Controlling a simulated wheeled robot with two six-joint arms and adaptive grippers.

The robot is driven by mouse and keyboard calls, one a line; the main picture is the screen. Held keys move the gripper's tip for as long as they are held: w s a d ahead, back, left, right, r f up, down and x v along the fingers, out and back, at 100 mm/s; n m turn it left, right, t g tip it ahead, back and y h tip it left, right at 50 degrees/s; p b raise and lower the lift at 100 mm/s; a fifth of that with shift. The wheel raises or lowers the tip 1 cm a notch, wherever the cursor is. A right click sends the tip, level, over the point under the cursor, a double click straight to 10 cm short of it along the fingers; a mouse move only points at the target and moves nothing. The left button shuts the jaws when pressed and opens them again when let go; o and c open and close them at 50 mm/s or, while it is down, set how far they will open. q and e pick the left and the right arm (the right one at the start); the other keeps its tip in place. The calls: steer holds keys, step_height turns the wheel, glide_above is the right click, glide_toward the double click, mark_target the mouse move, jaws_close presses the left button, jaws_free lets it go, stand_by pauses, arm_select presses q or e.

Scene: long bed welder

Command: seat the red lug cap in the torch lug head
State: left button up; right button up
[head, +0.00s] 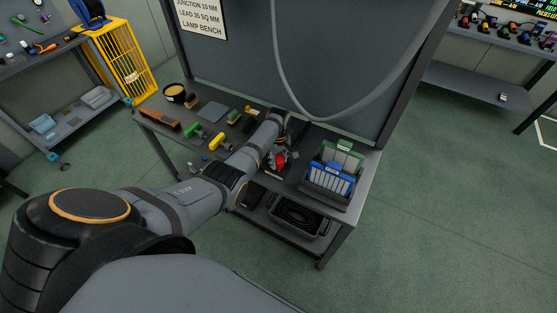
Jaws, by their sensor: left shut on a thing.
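My left arm reaches over the dark bench (342,206) from the lower left. Its dark gripper (277,158) is over the bench, just left of the blue and green bins, and is small in this view. A red piece (279,161), which looks like the red lug cap, shows at the fingertips, and the gripper is shut on it. The fingers and wrist partly cover it, so its tilt and any contact below it cannot be told. I cannot make out the torch lug head for sure. My right gripper is not in view.
A grey cable (335,115) hangs before the back panel (330,60). A black crate (297,216) sits below.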

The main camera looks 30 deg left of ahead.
mark_target(278, 159)
arm_select(q)
steer(key=o, duration=1.3)
steer(key=shift+c, duration=0.2)
step_height(278, 159, up, 12)
